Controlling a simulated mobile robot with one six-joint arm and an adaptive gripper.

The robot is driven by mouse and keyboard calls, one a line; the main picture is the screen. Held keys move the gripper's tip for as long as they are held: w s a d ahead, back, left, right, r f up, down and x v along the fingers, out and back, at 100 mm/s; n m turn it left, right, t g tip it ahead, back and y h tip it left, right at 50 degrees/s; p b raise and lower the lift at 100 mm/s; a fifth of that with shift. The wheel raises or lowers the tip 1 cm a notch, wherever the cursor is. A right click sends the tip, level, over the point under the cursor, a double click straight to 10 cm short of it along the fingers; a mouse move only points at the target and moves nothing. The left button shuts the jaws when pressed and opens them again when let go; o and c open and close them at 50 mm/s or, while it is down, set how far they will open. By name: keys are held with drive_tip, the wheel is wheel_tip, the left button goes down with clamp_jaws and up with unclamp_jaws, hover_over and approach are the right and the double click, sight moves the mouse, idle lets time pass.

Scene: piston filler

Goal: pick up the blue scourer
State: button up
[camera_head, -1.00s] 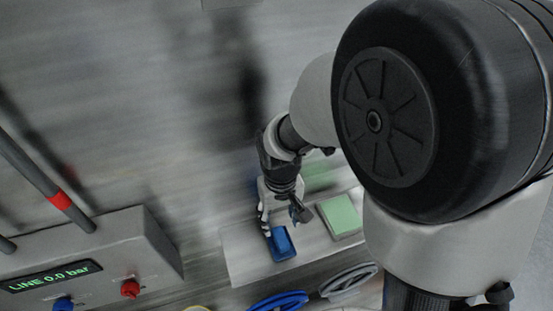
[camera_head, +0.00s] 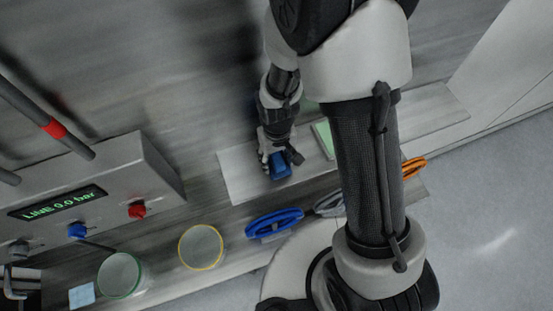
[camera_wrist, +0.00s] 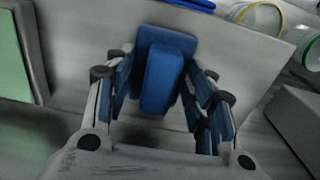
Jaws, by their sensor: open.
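The blue scourer (camera_head: 280,168) lies on a pale board (camera_head: 233,175) below my gripper (camera_head: 277,151) in the head view. In the wrist view the scourer (camera_wrist: 158,72) shows as a flat blue pad with a raised blue block on it. My gripper (camera_wrist: 163,88) is open there, with one blue-padded finger on each side of the scourer. A gap shows on the left, and the right finger looks close to the scourer's edge. I cannot tell whether either finger touches it.
A green pad (camera_head: 322,140) lies right of the scourer, partly behind my arm. A blue ring-shaped item (camera_head: 272,224), a grey one (camera_head: 329,204) and an orange one (camera_head: 413,168) lie nearer. Yellow-rimmed (camera_head: 201,247) and green-rimmed jars (camera_head: 120,275) stand left, near a grey control box (camera_head: 150,175).

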sight(277, 158)
drive_tip(key=shift+c, duration=0.4)
drive_tip(key=shift+s, duration=0.1)
clamp_jaws()
drive_tip(key=shift+r, duration=0.45)
wheel_tip(277, 158, up, 19)
drive_tip(key=shift+r, duration=0.1)
drive_tip(key=c, duration=0.5)
unclamp_jaws()
drive_tip(key=c, duration=0.4)
drive_tip(key=shift+c, duration=0.3)
